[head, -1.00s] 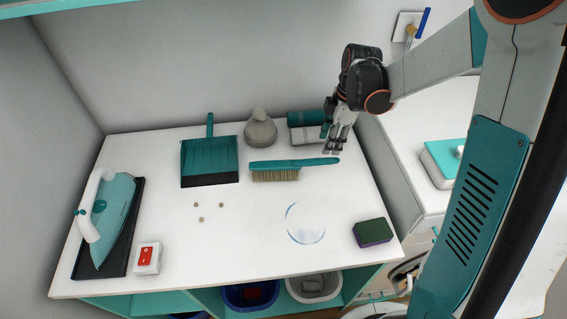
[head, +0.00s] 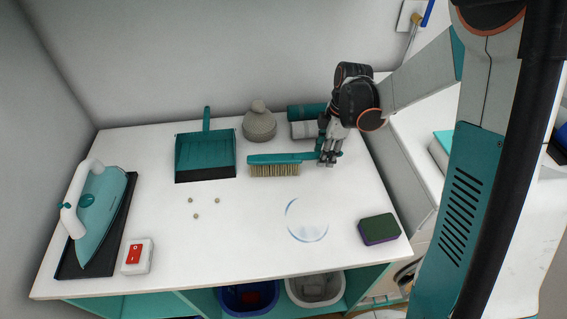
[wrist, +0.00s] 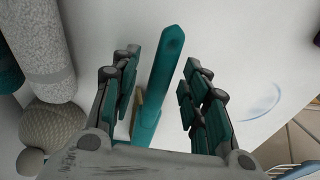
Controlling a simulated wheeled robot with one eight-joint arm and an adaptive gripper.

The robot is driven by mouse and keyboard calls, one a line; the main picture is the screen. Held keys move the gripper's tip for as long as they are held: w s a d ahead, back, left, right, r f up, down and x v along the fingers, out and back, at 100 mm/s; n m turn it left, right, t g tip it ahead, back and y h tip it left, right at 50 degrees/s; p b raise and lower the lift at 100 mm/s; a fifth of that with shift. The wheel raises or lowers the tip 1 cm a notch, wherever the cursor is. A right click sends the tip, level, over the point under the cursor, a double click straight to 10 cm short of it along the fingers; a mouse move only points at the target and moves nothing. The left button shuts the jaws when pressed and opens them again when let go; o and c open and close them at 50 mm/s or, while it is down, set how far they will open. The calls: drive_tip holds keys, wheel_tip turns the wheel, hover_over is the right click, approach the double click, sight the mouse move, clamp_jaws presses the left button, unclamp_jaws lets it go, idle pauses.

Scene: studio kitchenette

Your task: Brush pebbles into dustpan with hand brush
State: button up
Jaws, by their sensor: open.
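The teal hand brush (head: 273,163) lies on the white counter, bristles toward the front and handle to the right. My gripper (head: 327,162) is at the handle. In the wrist view, the handle (wrist: 163,75) runs between my two open fingers (wrist: 158,100), with a gap on each side. The teal dustpan (head: 205,154) lies left of the brush, its handle toward the back wall and its dark lip toward the front. Three small pebbles (head: 196,216) lie on the counter in front of the dustpan, apart from it.
An iron (head: 97,210) on a dark tray and a red-switch box (head: 138,256) are at the left.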

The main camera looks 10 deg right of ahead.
drive_tip(key=shift+f, duration=0.1)
drive_tip(key=shift+c, duration=0.3)
clamp_jaws()
wheel_tip(320, 180, up, 12)
drive_tip(key=p, duration=0.7)
drive_tip(key=shift+p, duration=0.35)
